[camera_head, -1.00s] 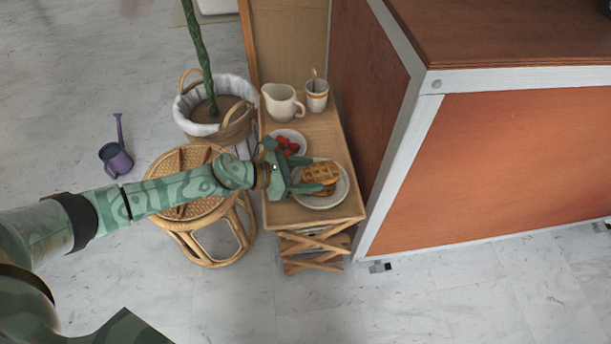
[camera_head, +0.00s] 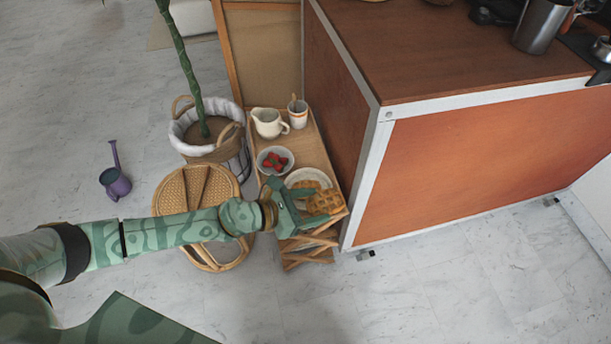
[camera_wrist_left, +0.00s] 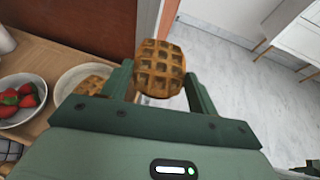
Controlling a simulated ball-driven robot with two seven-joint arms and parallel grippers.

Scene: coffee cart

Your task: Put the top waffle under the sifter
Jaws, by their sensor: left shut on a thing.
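My left gripper (camera_head: 308,207) is shut on a golden-brown waffle (camera_head: 326,202) in the head view, above the front edge of the small wooden table. In the left wrist view the held waffle (camera_wrist_left: 160,69) sits between the two green fingers. Another waffle (camera_wrist_left: 90,85) lies on the white plate (camera_wrist_left: 62,90) in the left wrist view; the plate also shows in the head view (camera_head: 305,174), partly behind the gripper. I cannot make out a sifter.
A bowl of strawberries (camera_head: 275,160), a cream pitcher (camera_head: 268,122) and a striped cup (camera_head: 298,113) stand on the table. The brown cart (camera_head: 470,150) rises right of it, with a metal cup (camera_head: 541,25) on top. A wicker stool (camera_head: 190,190) stands left.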

